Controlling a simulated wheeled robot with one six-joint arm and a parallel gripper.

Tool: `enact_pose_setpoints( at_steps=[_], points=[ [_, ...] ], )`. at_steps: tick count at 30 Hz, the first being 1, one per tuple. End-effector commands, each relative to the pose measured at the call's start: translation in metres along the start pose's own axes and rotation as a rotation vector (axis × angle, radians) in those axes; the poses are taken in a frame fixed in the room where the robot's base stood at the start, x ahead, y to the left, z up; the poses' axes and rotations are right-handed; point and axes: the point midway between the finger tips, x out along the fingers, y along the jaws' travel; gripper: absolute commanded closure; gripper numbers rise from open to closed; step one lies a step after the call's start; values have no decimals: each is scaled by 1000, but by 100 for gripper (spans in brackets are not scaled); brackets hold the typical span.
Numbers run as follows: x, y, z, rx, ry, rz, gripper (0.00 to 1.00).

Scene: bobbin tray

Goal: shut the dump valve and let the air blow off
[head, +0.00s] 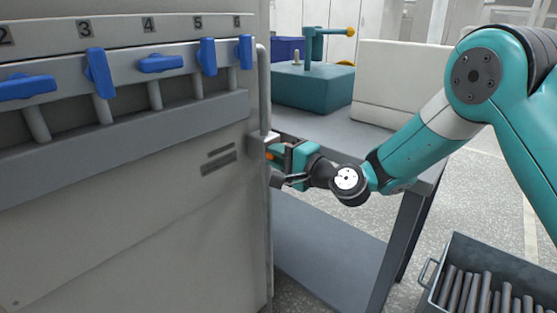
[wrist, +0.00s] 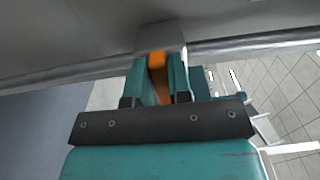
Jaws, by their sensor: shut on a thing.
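An orange lever (head: 270,156), apparently the dump valve's, sits at the right edge of the grey cabinet, beside a vertical pipe (head: 263,95). My gripper (head: 276,158) reaches in from the right and is shut on this lever. In the wrist view the orange lever (wrist: 157,78) stands between the two teal fingers of my gripper (wrist: 161,76). A pale grey block (wrist: 160,38) lies just beyond the fingertips, with a pipe (wrist: 225,50) running out from it. Most of the lever is hidden by the fingers, so its exact angle is hard to tell.
The cabinet (head: 130,220) fills the left, with several numbered blue valve handles (head: 160,63), some level and some upright. A grey table (head: 385,148) with a teal block (head: 310,90) stands behind my gripper. A bin of rods (head: 490,262) sits lower right.

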Motion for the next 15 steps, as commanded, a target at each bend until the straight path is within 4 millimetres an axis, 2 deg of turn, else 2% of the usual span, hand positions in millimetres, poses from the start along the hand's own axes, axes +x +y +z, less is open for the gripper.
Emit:
enact_pose_setpoints(
  at_steps=[15],
  points=[
    [-1, 4, 1, -25, -3, 9, 100]
  ],
)
